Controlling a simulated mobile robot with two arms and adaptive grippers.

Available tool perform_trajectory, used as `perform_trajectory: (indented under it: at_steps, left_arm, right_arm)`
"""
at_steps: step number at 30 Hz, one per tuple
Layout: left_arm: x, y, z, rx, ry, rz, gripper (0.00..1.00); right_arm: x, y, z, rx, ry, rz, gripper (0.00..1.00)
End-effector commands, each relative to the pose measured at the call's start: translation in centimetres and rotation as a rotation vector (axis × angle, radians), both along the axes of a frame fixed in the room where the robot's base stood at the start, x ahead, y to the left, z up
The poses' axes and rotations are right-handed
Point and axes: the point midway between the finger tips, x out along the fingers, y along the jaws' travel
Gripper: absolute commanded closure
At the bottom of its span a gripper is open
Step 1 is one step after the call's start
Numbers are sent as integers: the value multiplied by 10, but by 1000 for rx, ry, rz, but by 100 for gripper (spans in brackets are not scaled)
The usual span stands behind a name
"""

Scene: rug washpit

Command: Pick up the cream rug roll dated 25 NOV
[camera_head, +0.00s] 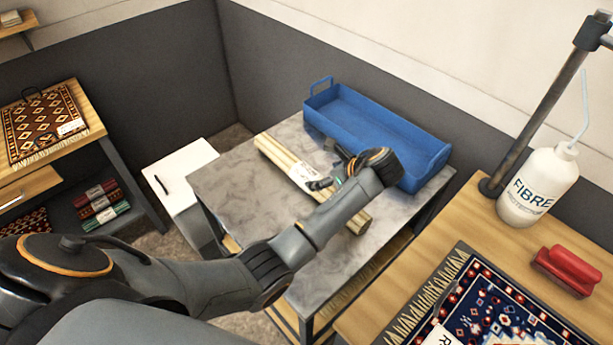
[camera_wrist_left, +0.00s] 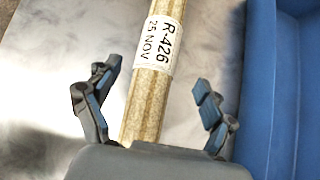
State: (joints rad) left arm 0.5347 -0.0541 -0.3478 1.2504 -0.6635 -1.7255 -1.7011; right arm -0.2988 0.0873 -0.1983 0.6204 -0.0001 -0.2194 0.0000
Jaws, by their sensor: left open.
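The cream rug roll (camera_head: 276,152) lies on the grey marbled table (camera_head: 235,190), with a white label around its middle. In the left wrist view the roll (camera_wrist_left: 148,108) runs up between the fingers, and its label (camera_wrist_left: 159,43) reads R-426, 25 NOV. My left gripper (camera_head: 325,180) is over the roll in the head view, its wrist hiding part of it. In the left wrist view the left gripper (camera_wrist_left: 152,98) is open, with one finger on each side of the roll and a gap to each. My right gripper is not in view.
A blue tray (camera_head: 335,116) stands behind the roll on the same table. A wooden table with a white bottle (camera_head: 538,185), a red brush (camera_head: 567,268) and a patterned rug (camera_head: 480,300) is at the right. Shelves with rolled rugs (camera_head: 103,205) stand at the left.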

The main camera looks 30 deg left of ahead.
Motion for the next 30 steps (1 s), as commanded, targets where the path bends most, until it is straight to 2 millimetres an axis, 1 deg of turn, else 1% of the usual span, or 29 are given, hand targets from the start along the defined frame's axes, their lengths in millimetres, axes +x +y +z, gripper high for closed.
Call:
perform_trajectory:
  at_steps: [1,3,7,11,15,18,22,28,29,30]
  left_arm:
    - [2,7,-7,2,2,1,17]
    - [4,13,-13,2,1,1,17]
    - [6,19,-20,1,-1,1,17]
    - [8,26,-28,2,2,1,17]
    - [10,39,-45,1,3,1,17]
    - [14,48,-55,1,1,1,17]
    - [16,52,-60,1,-1,1,17]
    - [16,53,-60,0,-2,1,17]
    - [16,52,-60,0,-2,1,23]
    - [16,52,-60,1,-1,1,31]
  right_arm:
    - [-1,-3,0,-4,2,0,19]
    - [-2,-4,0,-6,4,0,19]
    - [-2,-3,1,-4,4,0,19]
    - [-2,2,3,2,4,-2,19]
    - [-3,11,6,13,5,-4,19]
    - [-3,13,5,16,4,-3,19]
    - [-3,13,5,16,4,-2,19]
    - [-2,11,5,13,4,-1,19]
    - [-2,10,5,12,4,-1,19]
    - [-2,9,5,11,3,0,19]
